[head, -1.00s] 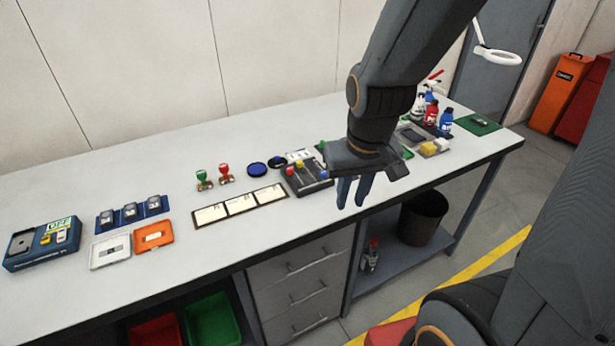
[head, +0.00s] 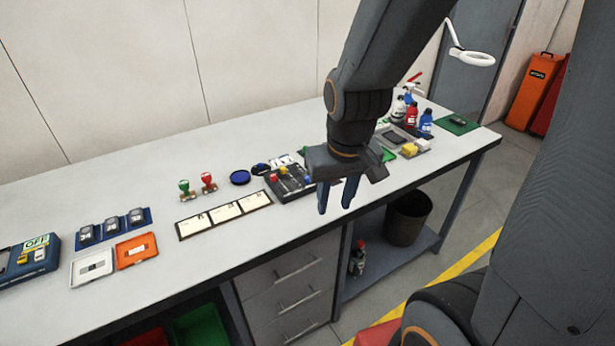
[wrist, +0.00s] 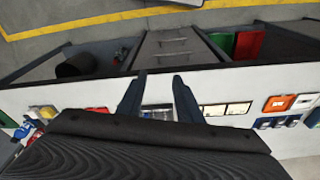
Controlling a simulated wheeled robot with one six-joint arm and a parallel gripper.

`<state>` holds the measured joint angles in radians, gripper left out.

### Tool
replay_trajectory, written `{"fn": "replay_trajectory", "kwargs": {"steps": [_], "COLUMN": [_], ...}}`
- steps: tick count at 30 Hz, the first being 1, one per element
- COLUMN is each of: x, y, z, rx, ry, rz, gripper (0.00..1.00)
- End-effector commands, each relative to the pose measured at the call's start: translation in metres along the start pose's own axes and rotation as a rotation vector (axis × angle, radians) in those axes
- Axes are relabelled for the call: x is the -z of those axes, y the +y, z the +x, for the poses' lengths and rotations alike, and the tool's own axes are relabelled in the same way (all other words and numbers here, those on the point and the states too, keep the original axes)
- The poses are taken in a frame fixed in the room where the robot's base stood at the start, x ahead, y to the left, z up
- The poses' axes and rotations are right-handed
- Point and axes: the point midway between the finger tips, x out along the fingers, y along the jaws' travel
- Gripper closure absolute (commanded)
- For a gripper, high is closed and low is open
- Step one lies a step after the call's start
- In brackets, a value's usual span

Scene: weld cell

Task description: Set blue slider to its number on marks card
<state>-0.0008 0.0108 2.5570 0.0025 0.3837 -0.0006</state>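A dark slider box (head: 292,187) stands near the bench's front edge. Its blue knob (head: 307,179) is at the right, beside my gripper, with red and yellowish knobs to its left. A white card (head: 284,160) lies behind the box; its marks are too small to read, and I cannot tell whether it is the marks card. My gripper (head: 336,204) points down, open and empty, at the right of the box, and covers part of that area. In the wrist view, the gripper (wrist: 155,100) shows two spread fingers with part of the slider box (wrist: 158,112) between them.
A framed row of three cards (head: 225,212) lies left of the box. Green and red stamps (head: 208,181) and a blue disc (head: 240,177) stand behind it. Bottles (head: 411,116) and a sponge tray (head: 415,148) are at the right. Free bench top lies at the back left.

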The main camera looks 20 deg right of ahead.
Motion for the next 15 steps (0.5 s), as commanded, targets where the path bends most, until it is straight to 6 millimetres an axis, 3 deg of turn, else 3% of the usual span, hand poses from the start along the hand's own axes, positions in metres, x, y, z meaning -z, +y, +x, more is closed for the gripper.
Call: {"fn": "replay_trajectory", "kwargs": {"steps": [5, 12, 15], "x": [0.040, 0.153, 0.193], "y": [0.000, 0.008, 0.011], "z": [0.017, 0.064, 0.081], "rx": [0.000, 0.006, 0.011], "ry": [-0.023, -0.107, -0.140], "rz": [-0.032, -0.145, -0.191], "gripper": [0.67, 0.67, 0.67]}}
